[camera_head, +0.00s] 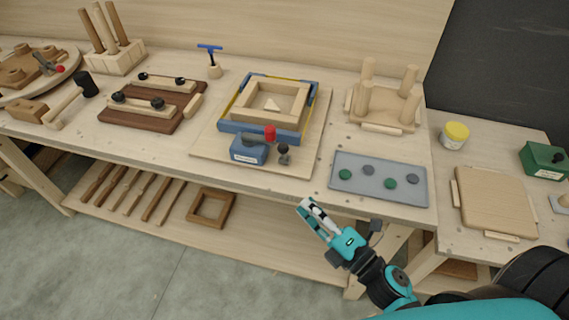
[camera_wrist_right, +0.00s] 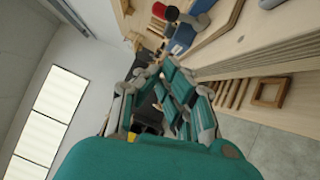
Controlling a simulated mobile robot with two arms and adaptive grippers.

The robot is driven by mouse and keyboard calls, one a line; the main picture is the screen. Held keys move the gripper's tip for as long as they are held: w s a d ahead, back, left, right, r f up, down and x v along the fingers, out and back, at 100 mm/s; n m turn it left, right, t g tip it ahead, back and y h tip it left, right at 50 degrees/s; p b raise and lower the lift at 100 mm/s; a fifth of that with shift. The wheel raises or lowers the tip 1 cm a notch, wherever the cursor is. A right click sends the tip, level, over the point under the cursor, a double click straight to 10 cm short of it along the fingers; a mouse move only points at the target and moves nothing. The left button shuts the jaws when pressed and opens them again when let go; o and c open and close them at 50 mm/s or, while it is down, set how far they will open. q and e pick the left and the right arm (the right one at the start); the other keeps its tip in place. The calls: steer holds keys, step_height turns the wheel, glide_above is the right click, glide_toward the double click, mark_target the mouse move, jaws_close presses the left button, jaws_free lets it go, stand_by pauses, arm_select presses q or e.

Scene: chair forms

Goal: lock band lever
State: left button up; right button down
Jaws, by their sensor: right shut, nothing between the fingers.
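The band clamp's blue housing (camera_head: 248,153) with a white label sits at the front of a wooden board. A dark lever with a red knob (camera_head: 270,132) lies across its top; a small dark knob (camera_head: 284,155) stands at its right. Behind it, the blue and yellow band (camera_head: 313,97) surrounds a square wooden frame (camera_head: 293,103). In the right wrist view, the red knob (camera_wrist_right: 171,13) and blue housing (camera_wrist_right: 182,38) show near the top. My right gripper (camera_head: 306,207) is shut and empty, in front of the bench edge, apart from the housing. My left gripper is out of view.
A grey tray (camera_head: 380,199) with green and grey discs lies right of the clamp board. An upturned stool form (camera_head: 383,107) stands behind it. Left are a clamped wooden assembly (camera_head: 145,105) and a mallet (camera_head: 68,104). Air before the bench is free; a lower shelf holds wooden strips.

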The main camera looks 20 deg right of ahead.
mark_target(284, 154)
steer(key=p+x, duration=0.1)
steer(key=x, duration=0.2)
steer(key=d+p+x, duration=0.1)
steer(key=x, duration=0.3)
steer(key=p+x, duration=0.2)
steer(key=x, duration=0.1)
steer(key=shift+w+d+r, duration=0.25)
steer(key=shift+w+r, duration=0.15)
steer(key=shift+w, duration=0.3)
steer(key=shift+w+d, duration=0.3)
steer(key=shift+w, duration=0.35)
